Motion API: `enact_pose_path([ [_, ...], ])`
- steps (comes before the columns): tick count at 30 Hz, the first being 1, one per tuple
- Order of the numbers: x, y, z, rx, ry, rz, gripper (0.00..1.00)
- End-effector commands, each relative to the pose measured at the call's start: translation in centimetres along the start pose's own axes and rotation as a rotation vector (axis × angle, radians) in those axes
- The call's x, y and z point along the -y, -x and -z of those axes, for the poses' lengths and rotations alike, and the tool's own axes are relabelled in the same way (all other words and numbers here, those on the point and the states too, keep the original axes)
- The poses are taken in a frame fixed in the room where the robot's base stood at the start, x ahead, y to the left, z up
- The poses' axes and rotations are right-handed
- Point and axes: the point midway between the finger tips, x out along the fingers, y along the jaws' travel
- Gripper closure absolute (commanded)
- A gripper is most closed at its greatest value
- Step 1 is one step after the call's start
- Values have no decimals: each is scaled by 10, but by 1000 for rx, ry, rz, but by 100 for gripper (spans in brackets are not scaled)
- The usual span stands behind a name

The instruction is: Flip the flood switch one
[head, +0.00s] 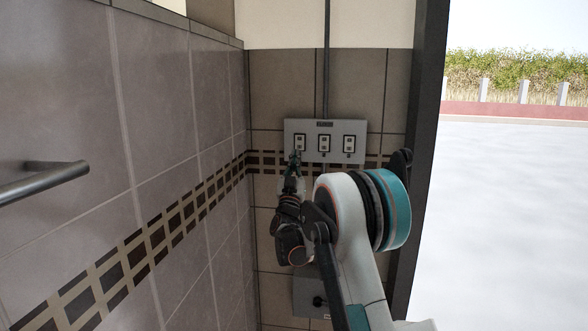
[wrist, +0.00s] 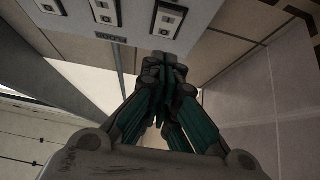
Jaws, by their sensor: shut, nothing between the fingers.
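A light grey switch panel (head: 311,155) is on the tiled back wall, with three switches in a row: a left switch (head: 300,142), a middle switch (head: 324,143) and a right switch (head: 348,143). Their labels are too small to read, so I cannot tell which is flood switch one. My gripper (head: 294,157) is shut and empty, its tips at the lower part of the left switch. In the wrist view, the shut fingertips (wrist: 170,56) are close to the panel (wrist: 135,20), beside the switch at its right end (wrist: 167,18). I cannot tell whether they touch.
A conduit (head: 326,70) runs up from the panel. A grey outlet box (head: 310,296) is lower on the wall. A tiled side wall (head: 150,150) with a metal handrail (head: 42,181) is on the left. A dark post (head: 425,130) and open bright ground (head: 500,220) are on the right.

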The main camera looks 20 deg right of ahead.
Motion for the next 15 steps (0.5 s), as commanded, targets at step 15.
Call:
enact_pose_path([
  [15,0,-53,-27,0,1,0,100],
])
